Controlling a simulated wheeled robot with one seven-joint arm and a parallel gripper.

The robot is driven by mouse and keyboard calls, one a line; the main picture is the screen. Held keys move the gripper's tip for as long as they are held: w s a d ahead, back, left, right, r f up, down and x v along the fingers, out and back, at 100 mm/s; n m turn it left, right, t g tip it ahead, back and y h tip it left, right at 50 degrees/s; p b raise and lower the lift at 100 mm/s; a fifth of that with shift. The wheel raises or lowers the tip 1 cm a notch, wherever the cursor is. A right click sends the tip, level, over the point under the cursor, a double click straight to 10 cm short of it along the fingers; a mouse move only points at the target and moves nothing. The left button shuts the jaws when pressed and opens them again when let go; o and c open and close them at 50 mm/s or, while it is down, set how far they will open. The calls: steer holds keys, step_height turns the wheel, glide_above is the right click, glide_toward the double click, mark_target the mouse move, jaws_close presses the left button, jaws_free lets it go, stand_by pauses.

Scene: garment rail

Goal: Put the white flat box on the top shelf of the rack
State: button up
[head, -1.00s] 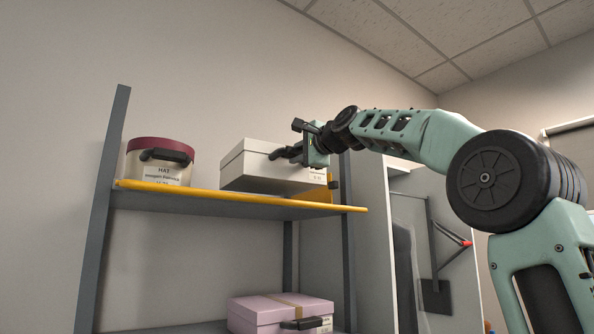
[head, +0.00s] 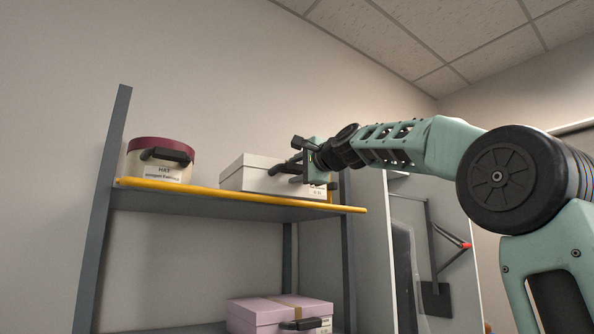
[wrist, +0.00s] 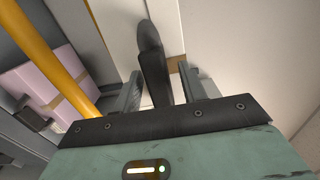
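The white flat box (head: 250,174) is on the rack's top shelf (head: 230,199), on its right part. Its lower front edge is partly hidden behind the shelf's yellow front lip, and it looks level. A black handle (wrist: 151,65) sticks out from its front, and a label shows beside my gripper. My gripper (head: 297,162) is at this handle. In the wrist view the fingers (wrist: 160,90) stand on either side of the handle, with a visible gap at the right finger, so they look open around it.
A round cream hat box with a dark red lid (head: 160,160) stands at the left of the top shelf. A pink box (head: 265,312) is on the shelf below. The rack's right post (head: 349,260) is close to my gripper. Free shelf room lies between the two upper boxes.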

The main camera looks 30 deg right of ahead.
steer(key=shift+r, duration=0.15)
steer(key=s+b, duration=0.8)
steer(key=s, duration=0.4)
steer(key=shift+d, duration=0.2)
